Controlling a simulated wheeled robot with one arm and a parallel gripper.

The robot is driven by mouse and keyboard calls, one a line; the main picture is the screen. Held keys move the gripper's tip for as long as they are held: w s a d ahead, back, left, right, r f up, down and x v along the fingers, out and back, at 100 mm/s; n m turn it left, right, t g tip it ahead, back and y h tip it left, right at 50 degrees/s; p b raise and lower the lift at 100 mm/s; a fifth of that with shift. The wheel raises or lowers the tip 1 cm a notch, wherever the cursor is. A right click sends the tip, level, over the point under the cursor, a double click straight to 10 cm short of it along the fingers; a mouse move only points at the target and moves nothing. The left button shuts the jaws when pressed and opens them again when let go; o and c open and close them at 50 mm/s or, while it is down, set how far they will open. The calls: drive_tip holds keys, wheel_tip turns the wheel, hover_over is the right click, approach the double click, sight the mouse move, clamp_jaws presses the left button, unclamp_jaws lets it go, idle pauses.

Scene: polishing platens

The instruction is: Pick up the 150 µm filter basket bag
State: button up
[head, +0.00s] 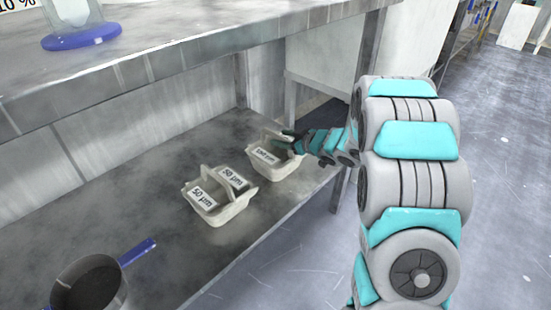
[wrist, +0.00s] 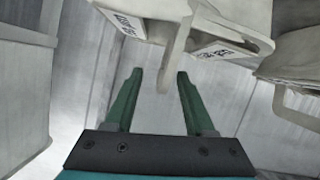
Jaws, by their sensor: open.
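Two pale baskets stand on the lower metal shelf in the head view. The nearer basket (head: 222,208) reads "50 µm". The farther basket (head: 272,165) has a label too small to read surely, perhaps 150 µm. My gripper (head: 291,140) is at the farther basket's upper right side. In the wrist view, my gripper (wrist: 160,74) is open, its two green fingers pointing at a basket (wrist: 237,18) with labels partly cut off. That basket's pale handle (wrist: 177,62) reaches down between the fingertips. I cannot tell whether it touches a finger.
A dark pan (head: 90,285) with a blue handle sits at the shelf's near left. The upper counter (head: 170,50) overhangs the shelf. A shelf leg (head: 340,188) stands near my arm. Another pale basket (wrist: 295,58) shows at the right of the wrist view.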

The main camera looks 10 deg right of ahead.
sight(272, 135)
drive_tip(key=shift+b+x, duration=0.6)
drive_tip(key=shift+x, duration=2.15)
drive_tip(key=shift+s+a+r, duration=0.1)
drive_tip(key=shift+a+r, duration=0.05)
drive_tip(key=shift+r, duration=0.05)
clamp_jaws()
